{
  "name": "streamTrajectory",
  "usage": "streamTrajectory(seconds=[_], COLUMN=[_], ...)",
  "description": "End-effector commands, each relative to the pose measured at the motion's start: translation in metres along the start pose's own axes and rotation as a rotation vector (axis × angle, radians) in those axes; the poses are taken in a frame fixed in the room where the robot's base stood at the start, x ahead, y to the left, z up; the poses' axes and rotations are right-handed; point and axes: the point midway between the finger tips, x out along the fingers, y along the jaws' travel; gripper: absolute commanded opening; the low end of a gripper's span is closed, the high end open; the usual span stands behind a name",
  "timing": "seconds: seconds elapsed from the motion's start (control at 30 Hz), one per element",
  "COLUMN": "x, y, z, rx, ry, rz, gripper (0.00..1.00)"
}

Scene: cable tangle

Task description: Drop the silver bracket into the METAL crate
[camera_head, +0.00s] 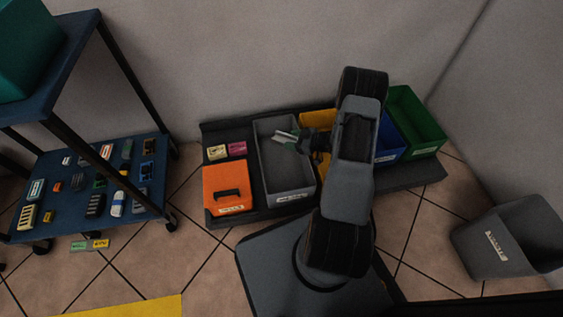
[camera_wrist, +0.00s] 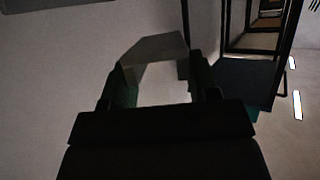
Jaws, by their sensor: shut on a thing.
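The height above the crate is hard to tell. In the wrist view the bracket (camera_wrist: 155,47) is a pale angular piece between the two fingers of my gripper (camera_wrist: 160,82). My gripper is shut on it. My arm covers part of the yellow crate (camera_head: 318,119) and the blue crate (camera_head: 391,137).
A green crate (camera_head: 416,122) stands right of the blue one. A cart (camera_head: 60,190) with several small parts stands left. A grey bin (camera_head: 505,240) stands at right.

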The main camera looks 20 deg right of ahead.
Motion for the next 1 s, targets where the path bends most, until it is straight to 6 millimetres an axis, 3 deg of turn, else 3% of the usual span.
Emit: streamTrajectory(seconds=[0.03, 0.17, 0.5, 0.53, 0.8, 1.0], x=[0.004, 0.008, 0.008, 0.008, 0.008, 0.008], y=[0.0, 0.0, 0.0, 0.0, 0.0, 0.0], z=[0.01, 0.018, 0.019, 0.019, 0.019, 0.02], rx=[0.0, 0.0, -0.001, 0.0, 0.0, 0.0], ry=[0.001, 0.001, 0.001, 0.001, 0.0, 0.0], rz=[0.0, 0.0, 0.0, 0.0, 0.0, 0.0], gripper=[0.29, 0.29, 0.29, 0.58, 0.84, 0.85])
